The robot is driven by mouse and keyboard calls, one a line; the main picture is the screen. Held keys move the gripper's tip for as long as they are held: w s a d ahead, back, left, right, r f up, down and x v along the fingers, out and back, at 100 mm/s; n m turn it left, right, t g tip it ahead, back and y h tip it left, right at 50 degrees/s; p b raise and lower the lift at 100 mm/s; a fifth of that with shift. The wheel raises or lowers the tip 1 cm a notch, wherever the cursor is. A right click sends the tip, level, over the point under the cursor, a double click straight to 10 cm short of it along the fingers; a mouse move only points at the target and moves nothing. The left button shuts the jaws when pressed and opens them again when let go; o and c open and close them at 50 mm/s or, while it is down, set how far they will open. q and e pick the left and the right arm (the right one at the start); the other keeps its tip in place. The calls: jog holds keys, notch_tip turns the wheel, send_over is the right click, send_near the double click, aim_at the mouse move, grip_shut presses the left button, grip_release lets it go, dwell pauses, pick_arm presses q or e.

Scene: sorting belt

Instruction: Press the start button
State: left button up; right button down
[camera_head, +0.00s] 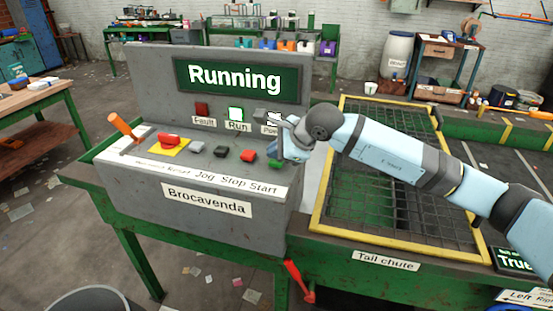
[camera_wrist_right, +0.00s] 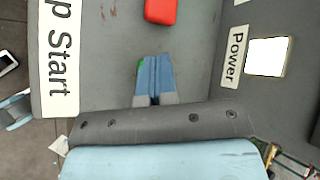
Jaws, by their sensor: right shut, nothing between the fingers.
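The grey Brocavenda control panel (camera_head: 207,208) has a green start button (camera_head: 274,163) at the right end of its button row, above the "Start" label. My right gripper (camera_head: 281,157) is shut and empty, right at the green button. In the right wrist view the shut fingers (camera_wrist_right: 153,68) cover most of the button, and only a green sliver (camera_wrist_right: 140,67) shows beside them. I cannot tell whether they touch it. The red stop button (camera_head: 248,156) is just left of it. The screen (camera_head: 236,79) reads "Running". My left gripper is out of view.
The Run lamp (camera_head: 236,114) is lit and the Fault lamp (camera_head: 202,109) is dark red. The yellow-framed tail chute (camera_head: 330,232) is to the right.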

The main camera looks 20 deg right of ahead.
dwell(0.4)
jog(key=shift+r, duration=0.8)
jog(key=shift+r, duration=0.1)
jog(key=shift+r+p, duration=0.9)
jog(key=shift+r, duration=1.55)
